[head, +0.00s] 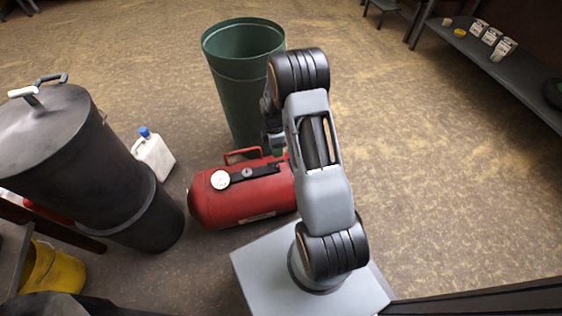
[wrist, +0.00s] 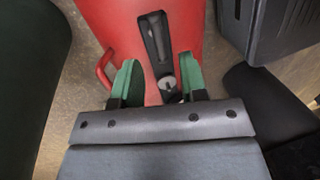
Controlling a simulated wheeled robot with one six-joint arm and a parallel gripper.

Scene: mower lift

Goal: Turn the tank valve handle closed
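A red tank (head: 240,197) lies on its side on the floor in the head view, left of my arm. It has a white round gauge (head: 220,180) and a black fitting (head: 255,172) on top. In the wrist view the tank (wrist: 110,22) lies under my gripper (wrist: 160,80), whose green-padded fingers are spread apart. A grey round part (wrist: 168,84) on the black fitting (wrist: 155,38) shows between the fingers, nearer the right one. I cannot tell whether either finger touches it. My gripper (head: 276,150) is partly hidden by my arm in the head view. The valve handle's angle is unclear.
A green bin (head: 235,85) stands behind the tank. A dark lidded drum (head: 75,165) and a white jug with a blue cap (head: 153,157) stand to its left. A yellow bucket (head: 55,270) is at lower left. Open floor lies to the right, with a shelf (head: 500,70) beyond.

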